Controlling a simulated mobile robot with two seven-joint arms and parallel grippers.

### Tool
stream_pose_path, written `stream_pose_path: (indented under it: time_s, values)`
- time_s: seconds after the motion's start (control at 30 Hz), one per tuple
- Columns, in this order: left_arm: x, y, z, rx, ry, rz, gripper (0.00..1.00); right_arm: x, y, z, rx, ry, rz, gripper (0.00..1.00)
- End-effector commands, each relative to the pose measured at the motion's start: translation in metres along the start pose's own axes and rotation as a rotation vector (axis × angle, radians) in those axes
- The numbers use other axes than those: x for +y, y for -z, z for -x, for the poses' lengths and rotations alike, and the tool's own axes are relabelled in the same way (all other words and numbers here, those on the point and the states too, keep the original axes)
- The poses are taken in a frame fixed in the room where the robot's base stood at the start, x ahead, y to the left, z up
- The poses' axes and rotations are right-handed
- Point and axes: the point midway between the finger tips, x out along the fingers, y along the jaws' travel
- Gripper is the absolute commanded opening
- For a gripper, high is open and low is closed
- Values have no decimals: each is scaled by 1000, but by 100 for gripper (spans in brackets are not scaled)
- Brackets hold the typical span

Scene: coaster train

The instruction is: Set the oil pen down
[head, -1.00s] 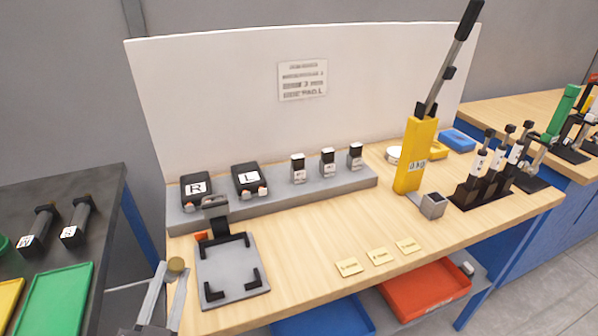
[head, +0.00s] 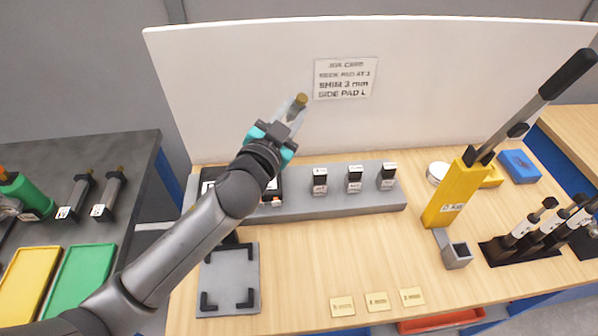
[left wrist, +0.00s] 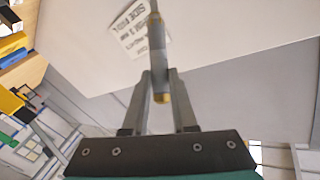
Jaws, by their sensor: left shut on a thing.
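A small grey square cup (head: 457,258) stands on the bench at the right, well apart from the pen. My right gripper is not in view.
A yellow lever press (head: 455,195) stands behind the cup. Black-handled tools stand in a dark rack (head: 515,252) to its right. Three small labelled plates (head: 377,302) lie near the front edge. A grey fixture plate (head: 228,283) is at left. The middle bench is clear.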

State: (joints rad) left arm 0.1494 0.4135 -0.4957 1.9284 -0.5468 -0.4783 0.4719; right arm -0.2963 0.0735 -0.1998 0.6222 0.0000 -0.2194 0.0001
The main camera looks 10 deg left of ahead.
Motion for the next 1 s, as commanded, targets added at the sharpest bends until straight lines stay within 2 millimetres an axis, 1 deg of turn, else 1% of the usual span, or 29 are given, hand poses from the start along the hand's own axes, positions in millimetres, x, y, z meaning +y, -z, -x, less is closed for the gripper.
stream_pose_path:
  time_s: [0.13, 0.3, 0.4, 0.5, 0.6, 0.87, 1.0]
  values:
    - [16, -31, 0, -7, -3, 4, 0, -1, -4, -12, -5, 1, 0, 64]
    - [38, -74, -1, -6, 0, 4, 0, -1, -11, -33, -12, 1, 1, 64]
    - [50, -98, -1, -5, 0, 5, 0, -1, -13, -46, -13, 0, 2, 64]
    - [60, -117, -1, -3, 0, 4, 0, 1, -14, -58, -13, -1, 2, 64]
    - [67, -130, -1, -3, -1, 4, 0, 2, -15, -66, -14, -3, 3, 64]
    - [73, -143, -1, -1, 0, 1, 0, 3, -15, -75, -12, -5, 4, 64]
    - [83, -160, -2, -1, 0, 4, 0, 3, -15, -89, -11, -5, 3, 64]
